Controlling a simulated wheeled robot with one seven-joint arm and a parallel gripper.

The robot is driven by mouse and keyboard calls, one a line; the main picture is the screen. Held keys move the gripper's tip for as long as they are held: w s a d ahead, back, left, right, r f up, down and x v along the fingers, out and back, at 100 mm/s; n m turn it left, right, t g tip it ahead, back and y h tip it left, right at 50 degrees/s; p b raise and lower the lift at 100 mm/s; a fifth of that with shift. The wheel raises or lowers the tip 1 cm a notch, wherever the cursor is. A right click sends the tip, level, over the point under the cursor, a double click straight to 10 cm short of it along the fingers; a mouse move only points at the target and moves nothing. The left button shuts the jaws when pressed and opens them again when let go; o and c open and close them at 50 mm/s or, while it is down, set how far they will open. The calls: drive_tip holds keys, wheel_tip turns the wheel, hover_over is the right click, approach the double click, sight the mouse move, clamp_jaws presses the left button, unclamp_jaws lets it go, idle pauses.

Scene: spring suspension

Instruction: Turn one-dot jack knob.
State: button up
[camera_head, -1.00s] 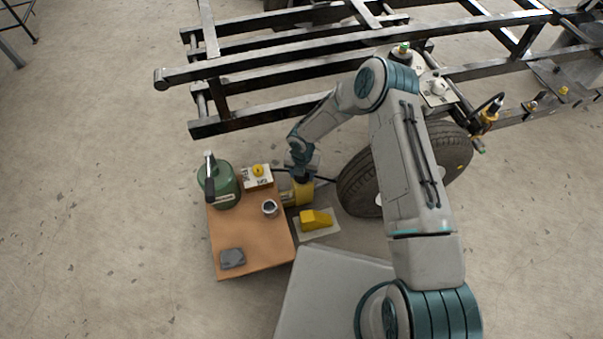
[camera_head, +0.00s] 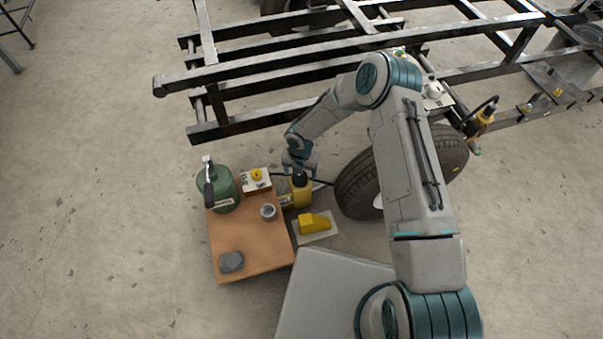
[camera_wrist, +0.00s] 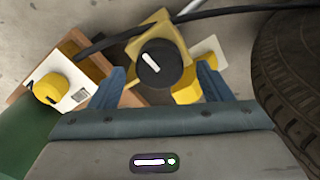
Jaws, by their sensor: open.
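A yellow jack (camera_head: 297,194) stands beside the small wooden table, with a black round knob (camera_head: 300,177) on top. In the wrist view the knob (camera_wrist: 155,63) carries a single white bar, and no dot is readable. My gripper (camera_wrist: 161,69) is open. Its two blue fingers appear on either side of the knob in that view, with clear gaps. In the head view my gripper (camera_head: 300,163) is just above and behind the knob and looks apart from it. The lower part of the jack is partly hidden.
The table (camera_head: 240,245) holds a green canister (camera_head: 222,192), a white box with a yellow knob (camera_head: 257,174), a small cup (camera_head: 268,212) and a grey block (camera_head: 232,261). A yellow wedge (camera_head: 314,222) lies nearby. A tyre (camera_head: 358,180) stands close right. A dark cable (camera_wrist: 200,15) runs behind the jack.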

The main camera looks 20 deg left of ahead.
wheel_tip(320, 180, up, 11)
drive_tip(key=p, duration=0.3)
drive_tip(key=shift+f, duration=0.2)
drive_tip(key=shift+w+d, duration=0.1)
